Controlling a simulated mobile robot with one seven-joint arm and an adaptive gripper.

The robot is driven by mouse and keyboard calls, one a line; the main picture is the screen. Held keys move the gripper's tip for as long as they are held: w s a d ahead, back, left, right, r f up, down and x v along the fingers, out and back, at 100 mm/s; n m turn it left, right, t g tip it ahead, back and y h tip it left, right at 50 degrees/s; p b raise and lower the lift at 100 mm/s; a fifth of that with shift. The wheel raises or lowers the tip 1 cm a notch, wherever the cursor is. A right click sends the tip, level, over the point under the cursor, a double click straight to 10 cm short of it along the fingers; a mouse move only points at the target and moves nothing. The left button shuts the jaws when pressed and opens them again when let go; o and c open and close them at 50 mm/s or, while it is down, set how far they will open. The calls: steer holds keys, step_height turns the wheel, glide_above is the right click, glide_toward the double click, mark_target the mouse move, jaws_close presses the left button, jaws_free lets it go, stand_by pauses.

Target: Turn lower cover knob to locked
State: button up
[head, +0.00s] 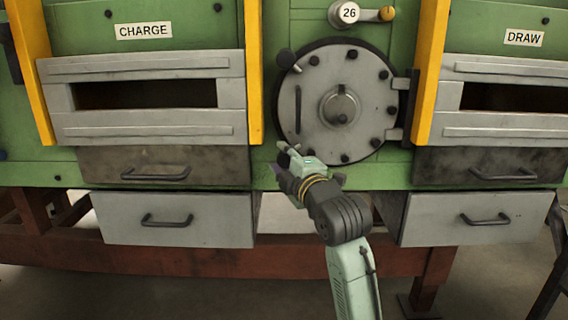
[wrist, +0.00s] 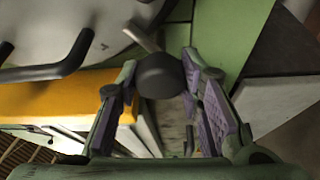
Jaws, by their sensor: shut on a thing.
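The round grey cover (head: 318,118) with bolts around its rim sits in the green furnace front in the head view. An upper cover knob (head: 287,58) is at its upper left edge. The lower cover knob is a dark, rounded knob (wrist: 160,76) on a thin metal stem in the wrist view, between my fingers. My gripper (head: 287,161) is at the cover's lower left edge, shut on this knob; its fingers also show in the wrist view (wrist: 155,90). In the head view my gripper largely hides the knob and its stem.
A dark bar handle (head: 298,110) stands on the cover, and also shows in the wrist view (wrist: 62,66). Yellow posts (head: 254,75) (head: 430,75) flank the cover. Grey drawers with handles (head: 168,218) (head: 485,219) lie below on both sides.

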steer(key=shift+n, duration=0.5)
steer(key=o, duration=1.1)
steer(key=v, duration=1.2)
steer(key=shift+r, duration=0.15)
